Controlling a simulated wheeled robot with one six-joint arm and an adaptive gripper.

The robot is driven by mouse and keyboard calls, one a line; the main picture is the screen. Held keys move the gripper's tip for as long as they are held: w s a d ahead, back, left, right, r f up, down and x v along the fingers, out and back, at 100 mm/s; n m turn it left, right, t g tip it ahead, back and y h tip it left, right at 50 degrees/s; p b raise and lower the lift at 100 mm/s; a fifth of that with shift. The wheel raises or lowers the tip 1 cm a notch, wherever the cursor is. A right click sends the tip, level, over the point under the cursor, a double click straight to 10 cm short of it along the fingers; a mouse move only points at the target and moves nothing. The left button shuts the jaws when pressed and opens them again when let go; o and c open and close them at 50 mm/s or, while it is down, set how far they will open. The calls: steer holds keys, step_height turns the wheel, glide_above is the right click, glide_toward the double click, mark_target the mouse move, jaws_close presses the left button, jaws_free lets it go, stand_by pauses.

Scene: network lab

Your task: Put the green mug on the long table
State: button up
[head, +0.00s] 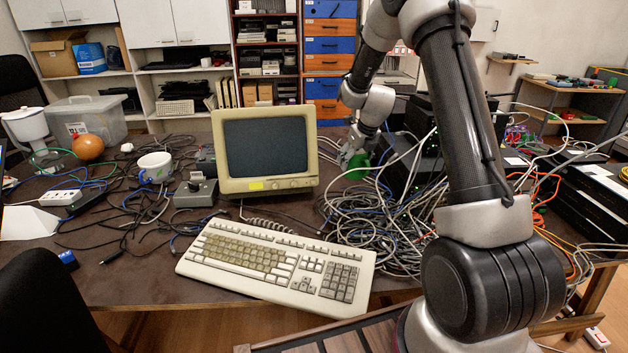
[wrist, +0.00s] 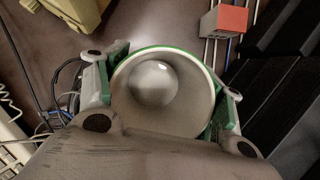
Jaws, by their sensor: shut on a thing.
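The green mug (head: 357,167) is just right of the old monitor, at the edge of the cable heap on the long table (head: 105,285). My gripper (head: 352,156) is shut on it from above. In the wrist view the mug (wrist: 160,92) shows its green rim and pale inside, which looks empty, with a finger on each side of it. I cannot tell whether the mug's base touches the table or cables; its lower part is hidden.
The beige monitor (head: 265,150) and keyboard (head: 275,265) fill the table's middle. A thick cable tangle (head: 390,215) and black equipment (head: 425,130) crowd the right. Bare tabletop shows at front left.

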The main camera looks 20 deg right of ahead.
step_height(320, 180, down, 9)
steer(key=shift+r, duration=0.1)
stand_by(0.3)
steer(key=o, duration=1.3)
steer(key=shift+c, duration=0.2)
